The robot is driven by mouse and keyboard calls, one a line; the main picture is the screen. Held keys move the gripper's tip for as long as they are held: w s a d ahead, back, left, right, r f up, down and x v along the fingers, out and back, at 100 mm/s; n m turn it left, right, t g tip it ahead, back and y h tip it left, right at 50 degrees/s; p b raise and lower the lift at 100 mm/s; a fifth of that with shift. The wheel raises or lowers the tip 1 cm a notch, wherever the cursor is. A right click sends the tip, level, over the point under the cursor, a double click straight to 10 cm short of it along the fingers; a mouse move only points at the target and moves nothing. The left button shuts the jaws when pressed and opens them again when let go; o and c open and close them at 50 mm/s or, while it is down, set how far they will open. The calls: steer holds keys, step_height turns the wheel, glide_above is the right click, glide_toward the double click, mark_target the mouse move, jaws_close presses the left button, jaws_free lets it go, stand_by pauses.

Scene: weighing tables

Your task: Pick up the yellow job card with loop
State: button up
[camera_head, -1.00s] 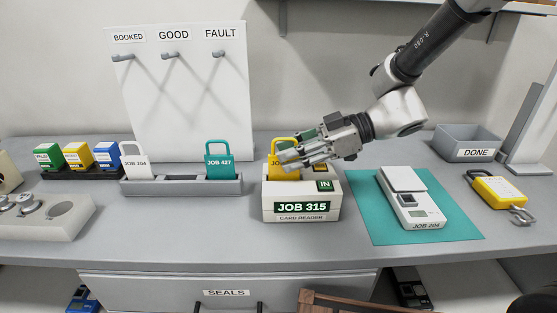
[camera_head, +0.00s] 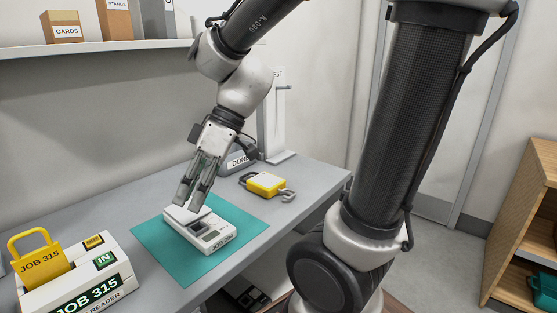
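The yellow job card with loop (camera_head: 41,262), marked JOB 315, stands upright in the slot of the white card reader (camera_head: 82,281) at the lower left. The reader's display also shows JOB 315. My gripper (camera_head: 193,204) points down over the small white scale (camera_head: 201,232), well to the right of the card. Its fingers look parted with a gap between them, and nothing shows in them. I cannot tell whether the fingertips touch the scale's pan.
The scale, labelled JOB 204, sits on a teal mat (camera_head: 160,258). A yellow device with a metal clasp (camera_head: 267,184) lies behind it on the table. A shelf with boxes (camera_head: 62,27) hangs above left.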

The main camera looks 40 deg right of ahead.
steer(key=s+d+r+m+t+h, duration=0.1)
steer(key=s+d+m+t+h, duration=0.1)
steer(key=d+m, duration=0.3)
steer(key=s+d+r+m+t+h, duration=0.2)
steer(key=s+d+m+h, duration=0.1)
steer(key=d, duration=1.1)
steer(key=m+h, duration=0.1)
steer(key=m, duration=0.1)
steer(key=shift+m+h, duration=0.3)
steer(key=shift+m, duration=0.1)
steer(key=shift+o, duration=0.5)
steer(key=shift+s+d+r+t, duration=0.2)
steer(key=shift+d+t, duration=0.1)
steer(key=shift+d, duration=0.1)
steer(key=shift+a, duration=0.1)
steer(key=m+g+y, duration=0.8)
steer(key=m+y, duration=0.5)
steer(key=m, duration=0.3)
glide_toward(19, 276)
steer(key=shift+a+f, duration=0.15)
steer(key=shift+a, duration=0.15)
steer(key=shift+t, duration=0.3)
steer(key=x, duration=0.8)
jaws_close()
